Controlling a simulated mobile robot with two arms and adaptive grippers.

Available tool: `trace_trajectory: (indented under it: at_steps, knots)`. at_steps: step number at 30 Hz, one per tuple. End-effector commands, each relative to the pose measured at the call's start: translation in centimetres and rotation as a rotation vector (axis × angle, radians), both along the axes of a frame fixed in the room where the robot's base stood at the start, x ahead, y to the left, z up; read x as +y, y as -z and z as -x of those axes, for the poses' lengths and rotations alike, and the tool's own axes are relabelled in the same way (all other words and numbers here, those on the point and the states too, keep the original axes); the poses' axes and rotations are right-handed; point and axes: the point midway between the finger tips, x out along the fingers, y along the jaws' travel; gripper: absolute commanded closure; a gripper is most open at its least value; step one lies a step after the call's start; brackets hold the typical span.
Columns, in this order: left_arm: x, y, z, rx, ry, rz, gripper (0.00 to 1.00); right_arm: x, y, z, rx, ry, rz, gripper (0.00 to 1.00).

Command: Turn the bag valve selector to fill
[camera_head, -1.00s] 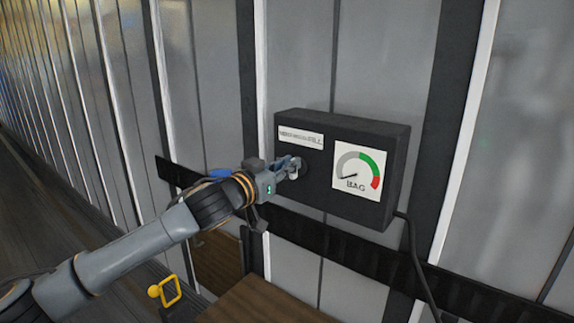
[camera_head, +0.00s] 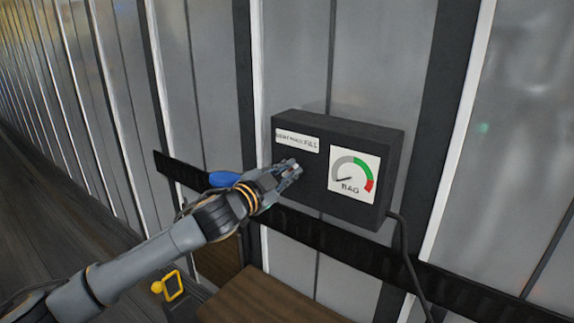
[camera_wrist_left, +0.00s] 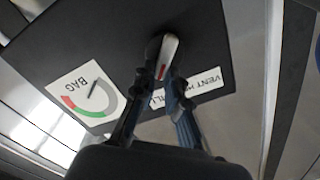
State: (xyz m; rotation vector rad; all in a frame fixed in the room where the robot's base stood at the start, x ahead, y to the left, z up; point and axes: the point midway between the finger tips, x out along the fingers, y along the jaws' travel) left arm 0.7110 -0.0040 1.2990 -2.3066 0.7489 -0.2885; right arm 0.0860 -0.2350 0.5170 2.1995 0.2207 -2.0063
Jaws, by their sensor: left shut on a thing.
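A black control box (camera_head: 360,139) is fixed to the wall. Its front carries a white label strip (camera_head: 297,141) and a round gauge marked BAG (camera_head: 352,175), with its needle at the low grey end. My left gripper (camera_head: 292,168) is at the box front, left of the gauge. In the left wrist view the gripper (camera_wrist_left: 165,88) is shut on the selector knob (camera_wrist_left: 167,57), a pale handle with a red mark. In the head view the fingers hide most of the knob. The label's text is partly covered in the wrist view. My right gripper is not in view.
A black rail (camera_head: 325,237) runs along the wall below the box. A cable (camera_head: 409,262) hangs from the box's right side. A brown wooden surface (camera_head: 262,298) and a yellow handle (camera_head: 172,286) are below. A blue object (camera_head: 223,179) shows behind my wrist.

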Motion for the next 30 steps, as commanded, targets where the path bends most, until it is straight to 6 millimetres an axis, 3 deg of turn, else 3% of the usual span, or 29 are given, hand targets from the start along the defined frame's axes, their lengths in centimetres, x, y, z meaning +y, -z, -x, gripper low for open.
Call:
trace_trajectory:
  at_steps: [10,26,27,30]
  knots:
    - [-0.15,0.09,0.09,-0.079,0.000,-0.107,1.00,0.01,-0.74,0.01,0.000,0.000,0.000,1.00]
    - [-0.18,0.18,0.12,-0.091,0.001,-0.124,1.00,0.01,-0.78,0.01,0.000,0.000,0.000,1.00]
    - [-0.18,0.18,0.12,-0.090,0.001,-0.123,0.79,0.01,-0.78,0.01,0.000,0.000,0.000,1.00]
    - [-0.19,0.19,0.12,-0.090,0.001,-0.123,0.64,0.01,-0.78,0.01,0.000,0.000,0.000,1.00]
